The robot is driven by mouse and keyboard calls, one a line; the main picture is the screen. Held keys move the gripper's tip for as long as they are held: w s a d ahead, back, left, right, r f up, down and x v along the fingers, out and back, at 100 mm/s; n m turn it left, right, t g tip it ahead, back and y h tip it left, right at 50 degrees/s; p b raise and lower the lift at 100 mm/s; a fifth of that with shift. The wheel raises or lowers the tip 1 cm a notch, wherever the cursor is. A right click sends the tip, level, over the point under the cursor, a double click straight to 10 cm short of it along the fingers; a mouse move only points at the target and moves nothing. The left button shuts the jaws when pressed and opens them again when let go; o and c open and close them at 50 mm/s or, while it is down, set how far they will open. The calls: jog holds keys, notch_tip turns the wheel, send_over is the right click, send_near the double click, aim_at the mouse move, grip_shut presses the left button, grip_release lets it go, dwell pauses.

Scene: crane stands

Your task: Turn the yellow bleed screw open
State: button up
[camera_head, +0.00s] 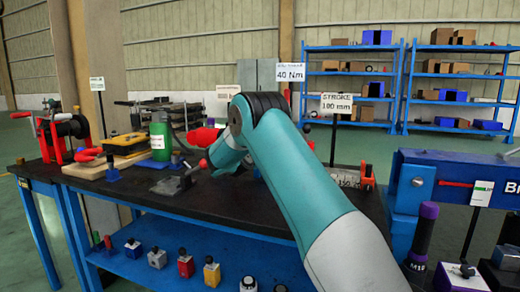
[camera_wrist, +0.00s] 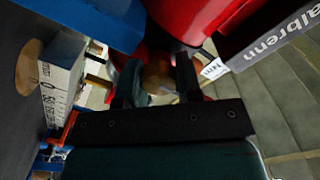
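In the wrist view my gripper (camera_wrist: 157,78) has its two dark fingers apart. A dull brownish-yellow round piece (camera_wrist: 158,75) shows between and beyond the fingers, in shadow. It may be the yellow bleed screw, but I cannot tell for sure, nor whether the fingers touch it. A large red body (camera_wrist: 195,15) is just above it in the picture. In the head view my teal arm reaches over the black-topped bench (camera_head: 225,205) and hides my gripper and the place it works at. No bleed screw can be made out there.
A white marked block (camera_wrist: 62,80) and a blue part (camera_wrist: 85,15) lie close left of my gripper. On the bench are a red winch (camera_head: 65,135), a green bottle (camera_head: 160,138) and a yellow-black case (camera_head: 125,144). A blue beam stand (camera_head: 405,195) is at right.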

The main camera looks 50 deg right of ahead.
jog(key=shift+c, duration=1.3)
jog(key=shift+n, duration=0.3)
jog(key=n+b, duration=0.1)
jog(key=n, duration=0.7)
jog(key=shift+n+p, duration=0.65)
jog(key=shift+n, duration=1.25)
jog(key=o, duration=0.9)
